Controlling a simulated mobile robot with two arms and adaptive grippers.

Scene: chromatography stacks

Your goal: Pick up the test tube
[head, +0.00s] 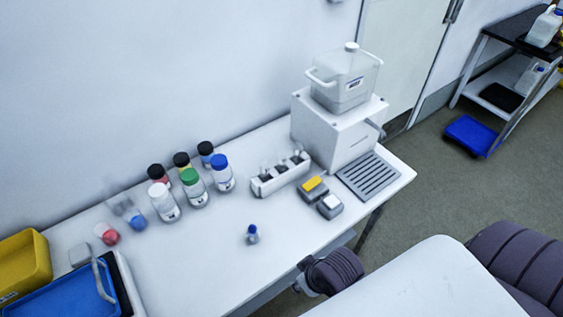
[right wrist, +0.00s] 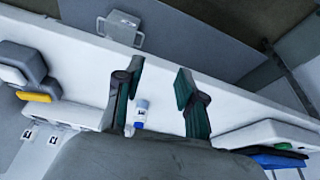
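A white rack (head: 281,177) on the bench holds a few small clear upright pieces that may be test tubes; they are too small to tell. A small vial with a dark blue cap (head: 252,236) stands alone on the bench, in front of the rack. A small blue-and-white vial (right wrist: 141,111) shows between the fingers of my right gripper (right wrist: 160,73) in the right wrist view, nearer the left finger. These fingers are spread apart and hold nothing. In the head view neither gripper's fingers show.
Several bottles with coloured caps (head: 193,190) stand behind, left of the rack. A yellow-topped block (head: 314,189), a grey block (head: 330,207) and a slotted tray (head: 369,177) lie right of it. A white box (head: 337,137) stands behind. Yellow (head: 27,262) and blue (head: 62,292) trays sit left.

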